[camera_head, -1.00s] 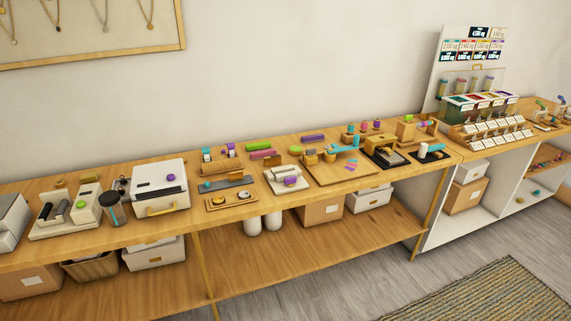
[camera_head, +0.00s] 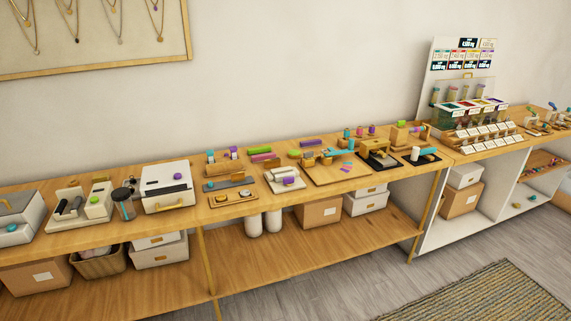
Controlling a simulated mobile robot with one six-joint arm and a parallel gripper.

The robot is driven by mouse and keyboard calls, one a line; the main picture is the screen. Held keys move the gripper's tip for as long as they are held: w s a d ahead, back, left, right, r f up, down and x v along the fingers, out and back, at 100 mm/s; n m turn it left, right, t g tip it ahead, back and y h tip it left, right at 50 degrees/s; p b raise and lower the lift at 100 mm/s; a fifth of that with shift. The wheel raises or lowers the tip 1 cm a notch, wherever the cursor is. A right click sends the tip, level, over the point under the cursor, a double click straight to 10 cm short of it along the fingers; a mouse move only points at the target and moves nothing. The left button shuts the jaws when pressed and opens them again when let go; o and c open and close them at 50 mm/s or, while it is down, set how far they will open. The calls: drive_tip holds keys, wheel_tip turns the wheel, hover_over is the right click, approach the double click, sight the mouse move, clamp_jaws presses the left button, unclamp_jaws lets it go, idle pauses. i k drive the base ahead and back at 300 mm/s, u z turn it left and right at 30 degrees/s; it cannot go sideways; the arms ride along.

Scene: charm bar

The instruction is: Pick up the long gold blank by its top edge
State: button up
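I cannot single out the long gold blank for certain at this size. A wooden tray (camera_head: 233,199) near the front edge of the bench, left of the middle, holds small gold round pieces. Behind it a wooden rack (camera_head: 224,169) holds small upright pieces with coloured tops. My gripper is not in view, so its opening and any contact are hidden.
The long wooden bench (camera_head: 120,222) is crowded. A white machine (camera_head: 166,187) and a dark cup (camera_head: 123,204) stand to the left. A work board (camera_head: 335,176) and a display stand (camera_head: 470,60) are to the right. A rug (camera_head: 480,295) lies on the floor.

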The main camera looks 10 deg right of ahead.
sight(273, 162)
drive_tip(key=u, duration=0.15)
drive_tip(key=i, duration=0.9)
drive_tip(key=z, duration=1.25)
drive_tip(key=k, duration=0.1)
drive_tip(key=u, duration=3.4)
